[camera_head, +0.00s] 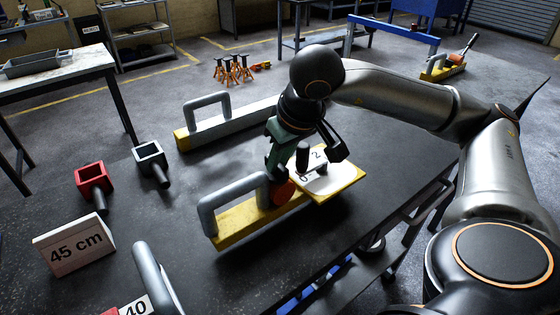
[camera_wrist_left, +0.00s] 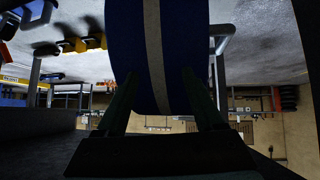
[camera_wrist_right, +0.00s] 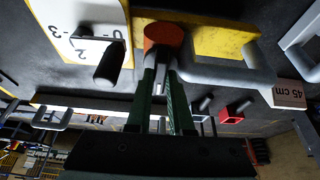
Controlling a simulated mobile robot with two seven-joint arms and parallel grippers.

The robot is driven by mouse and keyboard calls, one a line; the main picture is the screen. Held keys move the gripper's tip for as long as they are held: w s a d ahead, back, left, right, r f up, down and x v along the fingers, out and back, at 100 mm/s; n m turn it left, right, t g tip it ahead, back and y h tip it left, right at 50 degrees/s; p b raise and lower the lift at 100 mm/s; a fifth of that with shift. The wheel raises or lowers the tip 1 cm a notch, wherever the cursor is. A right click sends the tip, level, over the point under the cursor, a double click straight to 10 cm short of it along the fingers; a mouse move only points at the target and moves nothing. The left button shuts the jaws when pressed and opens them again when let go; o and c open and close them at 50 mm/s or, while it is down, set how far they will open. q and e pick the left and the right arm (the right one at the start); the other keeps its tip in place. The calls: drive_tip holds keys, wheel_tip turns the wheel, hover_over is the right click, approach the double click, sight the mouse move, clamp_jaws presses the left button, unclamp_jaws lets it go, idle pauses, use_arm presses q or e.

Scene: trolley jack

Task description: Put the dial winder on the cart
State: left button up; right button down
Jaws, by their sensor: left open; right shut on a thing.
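The dial winder (camera_head: 245,218) is a yellow bar with a grey loop handle, a white dial plate with numbers and a black knob, and an orange-red cap. It is at the middle of the dark top in the head view; I cannot tell whether it touches the top. My right gripper (camera_head: 310,160) is over its dial end. In the right wrist view, the right gripper (camera_wrist_right: 160,85) is shut around a thin grey post below the orange cap (camera_wrist_right: 163,38). My left gripper (camera_wrist_left: 162,85) is open before a large blue surface with a pale stripe, outside the head view. Which surface is the cart is unclear.
A grey bar with a loop handle (camera_head: 240,122) lies behind the winder. Red (camera_head: 90,177) and grey (camera_head: 150,155) square sockets and a "45 cm" block (camera_head: 75,245) are at left. A grey handle (camera_head: 155,275) is at front. Orange stands (camera_head: 232,70) are on the floor behind.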

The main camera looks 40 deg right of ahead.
wheel_tip(320, 180, down, 3)
drive_tip(key=shift+r+b, duration=0.15)
drive_tip(key=shift+b, duration=0.55)
drive_tip(key=shift+d, duration=0.1)
drive_tip(key=c, duration=1.2)
unclamp_jaws()
drive_tip(key=shift+f, duration=0.2)
drive_tip(key=shift+c, duration=0.2)
drive_tip(key=o, duration=0.4)
use_arm(q)
drive_tip(key=shift+w+d+f, duration=0.1)
drive_tip(key=shift+d+f, duration=0.45)
drive_tip(key=shift+f, duration=0.1)
use_arm(e)
drive_tip(key=shift+o, duration=0.2)
drive_tip(key=shift+r, duration=0.1)
